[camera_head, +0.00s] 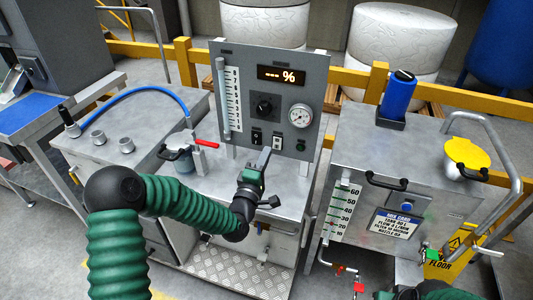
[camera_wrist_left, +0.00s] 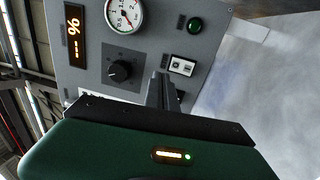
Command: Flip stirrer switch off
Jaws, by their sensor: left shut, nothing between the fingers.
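A grey control panel (camera_head: 228,60) stands upright on the steel bench and carries two small rocker switches side by side. The left switch (camera_head: 257,137) has a dark surround. The right switch (camera_head: 277,142) has a pale surround, and one pale-framed switch (camera_wrist_left: 183,65) shows clearly in the wrist view. Their labels are too small to read, so I cannot tell which is the stirrer switch. My left gripper (camera_head: 265,153) is shut and empty, just in front of and below the switches. In the wrist view its fingers (camera_wrist_left: 160,78) cover part of the panel beside the pale-framed switch. Contact is not clear.
The panel also carries a black knob (camera_head: 264,106), a round gauge (camera_head: 300,115), a green button (camera_head: 300,145) and an orange display (camera_head: 282,76). A red-handled valve (camera_head: 206,143) stands left of my gripper. A steel tank (camera_head: 345,150) stands to the right.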

